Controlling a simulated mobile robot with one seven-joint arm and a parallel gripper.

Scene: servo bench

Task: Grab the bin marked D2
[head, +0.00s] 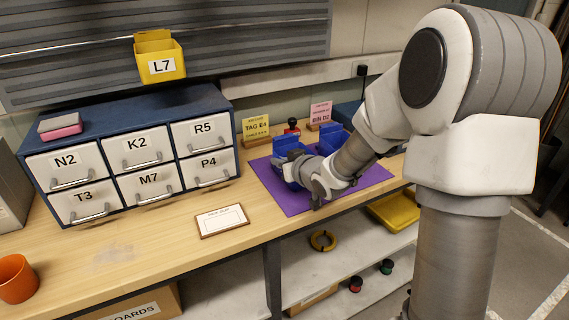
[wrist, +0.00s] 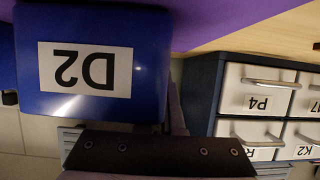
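A blue bin marked D2 (wrist: 145,60) fills the upper left of the wrist view, its label upside down there. In the head view it appears to be the left blue bin (head: 285,144) on a purple mat (head: 292,202); its label is hidden there. My gripper (head: 287,164) is low at the front of this bin. In the wrist view a grey finger edge shows close along the bin's right side. Whether the fingers touch or clasp the bin is not clear.
A second blue bin (head: 333,138) stands to the right, partly behind my arm. Signs for TAG E4 (head: 255,127) and BIN D2 (head: 321,112) stand behind. A drawer cabinet (head: 125,185) is on the left. A framed card (head: 222,221) lies in front.

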